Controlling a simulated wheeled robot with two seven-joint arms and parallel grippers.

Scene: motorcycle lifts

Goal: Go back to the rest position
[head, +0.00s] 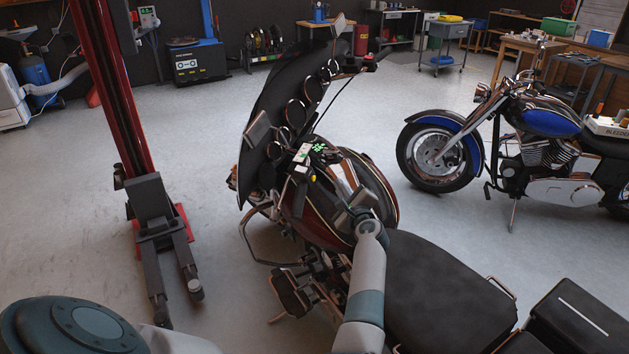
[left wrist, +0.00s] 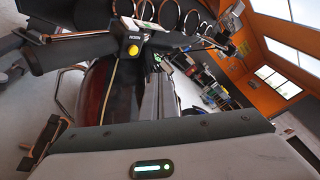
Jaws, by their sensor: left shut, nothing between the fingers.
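My left arm rises from the bottom of the head view over the red motorcycle (head: 378,190). Its left gripper (head: 345,208) is shut and empty, above the tank area and close to the dashboard. From this view I cannot tell whether it touches the bike. In the left wrist view, the dashboard with its round gauges (left wrist: 190,18) and a yellow button (left wrist: 133,50) lies ahead, with the dark red tank (left wrist: 95,92) below. My right gripper is not in view.
A red lift post (head: 110,90) with dark feet stands left of the bike. A blue motorcycle (head: 545,118) stands at the right. The black seat (head: 440,280) lies right of my left arm. Open grey floor (head: 70,210) shows at the left.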

